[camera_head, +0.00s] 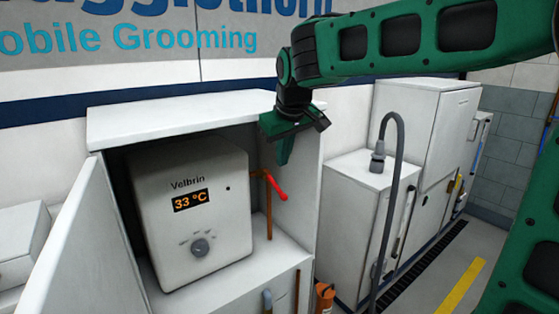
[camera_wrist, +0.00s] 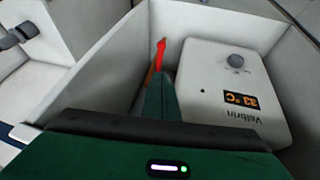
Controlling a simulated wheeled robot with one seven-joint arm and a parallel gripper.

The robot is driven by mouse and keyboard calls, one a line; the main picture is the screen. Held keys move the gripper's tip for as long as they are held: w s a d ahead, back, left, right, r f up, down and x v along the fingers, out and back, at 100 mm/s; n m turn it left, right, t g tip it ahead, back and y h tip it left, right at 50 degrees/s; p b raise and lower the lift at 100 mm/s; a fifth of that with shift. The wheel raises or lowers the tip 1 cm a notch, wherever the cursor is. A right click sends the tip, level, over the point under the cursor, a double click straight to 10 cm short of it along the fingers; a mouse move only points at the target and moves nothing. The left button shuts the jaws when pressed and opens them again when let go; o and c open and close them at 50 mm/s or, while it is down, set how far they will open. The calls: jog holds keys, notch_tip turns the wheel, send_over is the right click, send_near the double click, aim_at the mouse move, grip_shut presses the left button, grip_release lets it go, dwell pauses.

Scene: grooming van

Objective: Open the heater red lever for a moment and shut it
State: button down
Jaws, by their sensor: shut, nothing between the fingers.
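The heater (camera_head: 190,210) is a white box marked Velbrin with an orange 33 °C display and a grey knob. It sits inside an open white cabinet. The red lever (camera_head: 277,187) is on a copper pipe (camera_head: 268,215) to the right of the heater, slanting down to the right in the head view. My green gripper (camera_head: 283,150) is shut and empty, pointing down just above the lever. In the wrist view, the gripper fingers (camera_wrist: 161,98) overlap the lower part of the red lever (camera_wrist: 158,58); whether they touch cannot be told.
The cabinet's door (camera_head: 85,250) stands open at the left, and its top panel (camera_head: 180,112) lies behind my gripper. A grey hose (camera_head: 392,150) arches over a white cabinet at the right. An orange object (camera_head: 325,295) stands low by the cabinet.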

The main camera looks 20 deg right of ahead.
aim_at(278, 188)
jog(key=x, duration=1.1)
jog(key=shift+d+f, duration=0.1)
jog(key=shift+f, duration=0.1)
